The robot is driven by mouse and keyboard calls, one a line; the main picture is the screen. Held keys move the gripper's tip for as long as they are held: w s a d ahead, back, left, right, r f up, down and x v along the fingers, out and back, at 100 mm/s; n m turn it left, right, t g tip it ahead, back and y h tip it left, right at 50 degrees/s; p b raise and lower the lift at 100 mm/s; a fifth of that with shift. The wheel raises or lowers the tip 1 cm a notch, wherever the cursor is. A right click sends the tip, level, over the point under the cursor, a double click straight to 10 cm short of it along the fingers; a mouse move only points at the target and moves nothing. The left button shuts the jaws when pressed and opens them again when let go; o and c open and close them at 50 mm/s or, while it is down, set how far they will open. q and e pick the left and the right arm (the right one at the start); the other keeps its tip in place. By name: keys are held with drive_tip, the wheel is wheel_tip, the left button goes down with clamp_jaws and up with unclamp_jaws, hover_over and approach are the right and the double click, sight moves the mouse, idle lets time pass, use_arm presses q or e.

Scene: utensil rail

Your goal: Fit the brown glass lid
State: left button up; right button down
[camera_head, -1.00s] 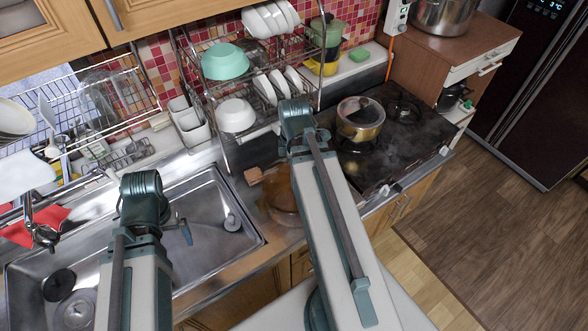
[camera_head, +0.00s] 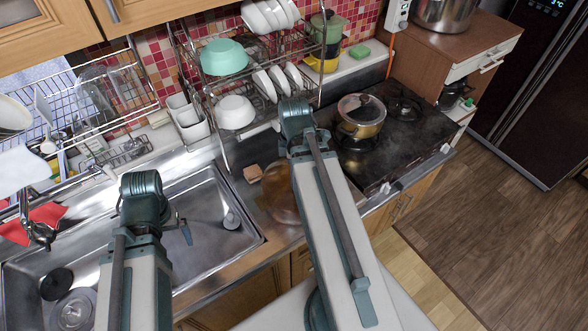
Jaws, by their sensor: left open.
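A brown, see-through round glass piece (camera_head: 279,192), which looks like the brown glass lid, lies on the steel counter between sink and stove. My right arm covers its right side. A small wooden-brown piece (camera_head: 253,173) is at its upper left; I cannot tell whether they are joined. A golden pot (camera_head: 361,127) stands on the stove with a clear lid with a dark knob (camera_head: 362,102) over it. My left gripper (camera_head: 184,230) is mostly hidden behind its arm; a bluish part shows over the sink, open and apart from the glass. My right gripper is hidden behind its arm.
The sink (camera_head: 212,205) is to the left, with its tap (camera_head: 38,232) and a red cloth (camera_head: 45,220). A wire dish rack (camera_head: 225,88) with bowls stands behind the counter. The dark stove top (camera_head: 410,140) is right of my right arm.

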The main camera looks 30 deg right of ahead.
drive_tip(key=shift+f, duration=0.3)
drive_tip(key=shift+c, duration=2)
unclamp_jaws()
drive_tip(key=shift+r, duration=0.1)
wheel_tip(320, 180, up, 14)
drive_tip(key=p, duration=1.3)
drive_tip(key=shift+f, duration=0.25)
wheel_tip(320, 180, down, 13)
drive_tip(key=b, duration=1.3)
drive_tip(key=shift+f, duration=0.1)
